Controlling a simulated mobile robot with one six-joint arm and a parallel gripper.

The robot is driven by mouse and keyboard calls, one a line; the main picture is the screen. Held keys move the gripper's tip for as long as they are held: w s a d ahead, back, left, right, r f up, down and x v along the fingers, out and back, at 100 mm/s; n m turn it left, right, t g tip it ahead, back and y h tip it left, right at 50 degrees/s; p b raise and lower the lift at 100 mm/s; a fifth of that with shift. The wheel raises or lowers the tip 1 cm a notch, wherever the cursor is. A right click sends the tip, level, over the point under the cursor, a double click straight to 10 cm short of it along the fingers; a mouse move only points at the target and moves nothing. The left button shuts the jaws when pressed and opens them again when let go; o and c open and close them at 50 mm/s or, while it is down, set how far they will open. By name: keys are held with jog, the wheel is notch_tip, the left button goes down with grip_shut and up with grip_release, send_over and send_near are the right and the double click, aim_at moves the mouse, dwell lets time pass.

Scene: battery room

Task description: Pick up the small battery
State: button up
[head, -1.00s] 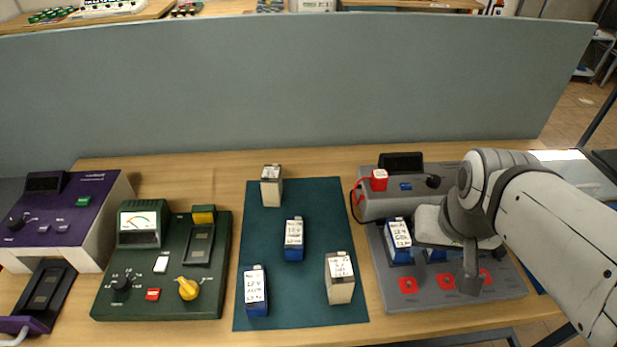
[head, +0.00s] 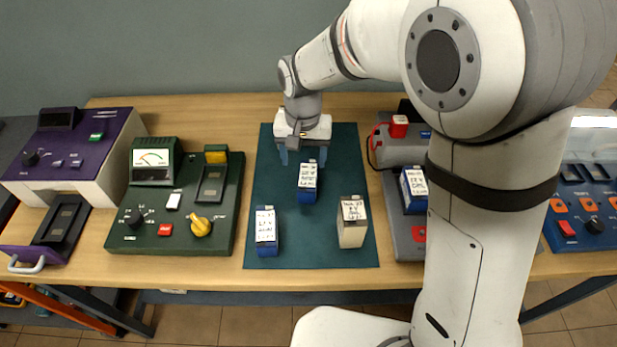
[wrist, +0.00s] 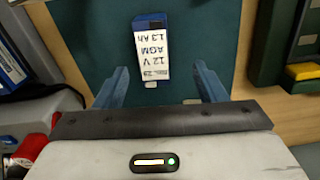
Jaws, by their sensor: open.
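A small blue battery (head: 308,194) with a white label stands on the dark green mat (head: 300,255). In the wrist view the battery (wrist: 151,48) lies ahead of the fingertips, roughly in line with the gap, its label reading 12 V AGM 1.3 Ah. My gripper (head: 303,158) is open and empty, just behind the battery in the head view. Its two blue fingers also show in the wrist view (wrist: 158,88), apart from the battery. Another blue battery (head: 265,247) stands at front left, and a beige one (head: 351,236) at front right.
A green tester (head: 165,242) is left of the mat, with a purple device (head: 75,155) beyond it. A grey charger (head: 395,150) holding a blue battery (head: 414,190) is at right. My arm hides part of it. The mat's rear is partly hidden.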

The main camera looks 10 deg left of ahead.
aim_at(308, 173)
jog(key=f, duration=0.4)
jog(key=f+p, duration=0.1)
jog(key=f, duration=0.2)
jog(key=shift+w+d, duration=0.4)
jog(key=shift+c, duration=0.4)
grip_shut()
